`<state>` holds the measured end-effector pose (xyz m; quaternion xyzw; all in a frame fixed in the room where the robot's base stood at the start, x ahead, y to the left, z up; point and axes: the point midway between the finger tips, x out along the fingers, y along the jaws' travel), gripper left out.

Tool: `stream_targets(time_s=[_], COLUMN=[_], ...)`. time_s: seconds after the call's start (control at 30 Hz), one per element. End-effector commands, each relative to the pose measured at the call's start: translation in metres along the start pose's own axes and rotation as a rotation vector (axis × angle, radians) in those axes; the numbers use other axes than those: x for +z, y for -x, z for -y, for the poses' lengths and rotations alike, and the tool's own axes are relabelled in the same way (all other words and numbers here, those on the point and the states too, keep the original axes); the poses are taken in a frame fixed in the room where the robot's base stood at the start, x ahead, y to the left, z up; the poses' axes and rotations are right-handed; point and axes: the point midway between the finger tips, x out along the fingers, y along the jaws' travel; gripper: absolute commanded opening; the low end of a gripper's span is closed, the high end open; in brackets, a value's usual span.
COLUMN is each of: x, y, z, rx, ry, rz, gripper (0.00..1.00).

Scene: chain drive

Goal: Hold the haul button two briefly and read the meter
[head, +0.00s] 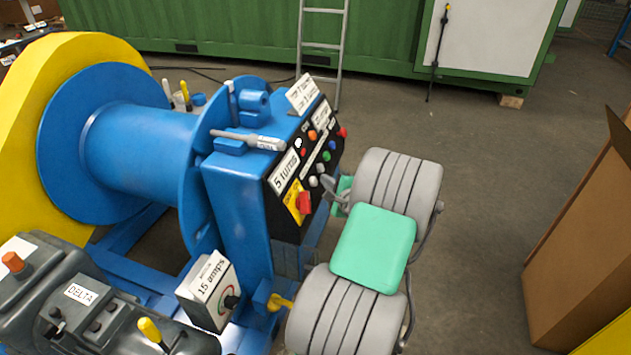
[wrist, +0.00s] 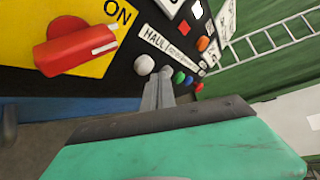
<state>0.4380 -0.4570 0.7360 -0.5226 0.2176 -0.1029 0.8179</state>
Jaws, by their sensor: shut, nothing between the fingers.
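The blue machine's black control panel (head: 290,222) carries a row of buttons beneath a label reading HAUL (wrist: 168,45). In the wrist view the row runs from a white button (wrist: 144,65) through a second white button (wrist: 166,69), a green one (wrist: 179,77) and a blue one (wrist: 188,80) to a red one (wrist: 199,87). No button numbers are readable. My gripper (wrist: 158,82) is shut and empty, its tips at the second white button; contact cannot be told. In the head view my gripper (head: 328,183) is beside the panel.
A red rotary switch (head: 304,203) on a yellow plate sits near the lower panel edge, close to my gripper. A pen-like tool (head: 248,139) lies on the machine's top. A grey console (head: 95,318) labelled DELTA stands at front left. A cardboard box (head: 580,225) is at right.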

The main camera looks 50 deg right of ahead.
Motion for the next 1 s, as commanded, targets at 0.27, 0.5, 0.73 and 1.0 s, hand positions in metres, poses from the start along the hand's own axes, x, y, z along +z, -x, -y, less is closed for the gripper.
stream_targets(time_s=[0.27, 0.5, 0.73, 1.0], x=[-0.005, -0.017, -0.025, -0.026], y=[0.006, 0.023, 0.035, 0.035], z=[0.006, 0.018, 0.026, 0.026], rx=[-0.002, -0.002, -0.001, -0.001], ry=[-0.001, 0.0, 0.0, 0.0], rz=[-0.003, -0.003, -0.001, 0.0], gripper=[0.0, 0.0, 0.0, 0.0])
